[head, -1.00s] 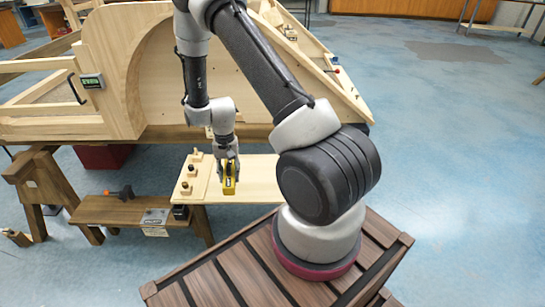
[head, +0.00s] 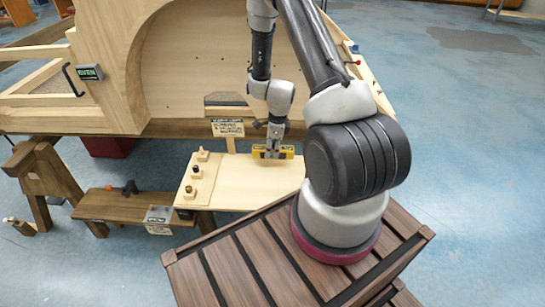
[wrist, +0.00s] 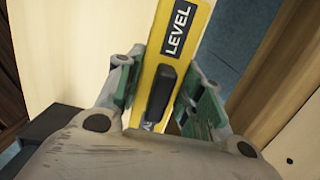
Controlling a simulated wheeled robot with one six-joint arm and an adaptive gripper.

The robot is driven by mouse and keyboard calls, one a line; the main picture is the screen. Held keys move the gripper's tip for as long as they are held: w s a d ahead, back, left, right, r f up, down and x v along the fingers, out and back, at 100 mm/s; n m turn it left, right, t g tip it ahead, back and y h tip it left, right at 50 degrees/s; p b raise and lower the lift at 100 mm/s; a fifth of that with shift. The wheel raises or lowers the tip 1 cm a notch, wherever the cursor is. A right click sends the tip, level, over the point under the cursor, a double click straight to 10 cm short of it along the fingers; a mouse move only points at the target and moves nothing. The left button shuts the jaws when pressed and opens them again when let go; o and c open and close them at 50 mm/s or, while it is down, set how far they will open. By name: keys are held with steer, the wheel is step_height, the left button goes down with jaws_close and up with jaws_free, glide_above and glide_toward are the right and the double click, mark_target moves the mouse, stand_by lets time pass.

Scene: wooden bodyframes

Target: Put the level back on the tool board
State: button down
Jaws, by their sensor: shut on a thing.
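The level is a yellow bar with a dark LEVEL label, seen in the head view (head: 287,153) and close up in the wrist view (wrist: 193,18). My gripper (head: 273,143) is shut on it, with one green-padded finger on each side in the wrist view (wrist: 156,90). The level lies crosswise in the head view, over the far part of a pale wooden board (head: 235,190). I take this to be the tool board. Whether the level touches the board is not clear. Several small wooden pegs or blocks (head: 191,191) stand along the board's left side.
A small lettered sign (head: 228,128) stands behind the board. The big wooden bodyframe (head: 185,85) rises just beyond it. A low dark bench (head: 118,207) with a tool on it is at left. My slatted base is in front. Blue floor is open at right.

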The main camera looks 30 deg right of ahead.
steer(key=shift+f, duration=2)
steer(key=c, duration=0.9)
jaws_free()
steer(key=shift+a+f, duration=0.1)
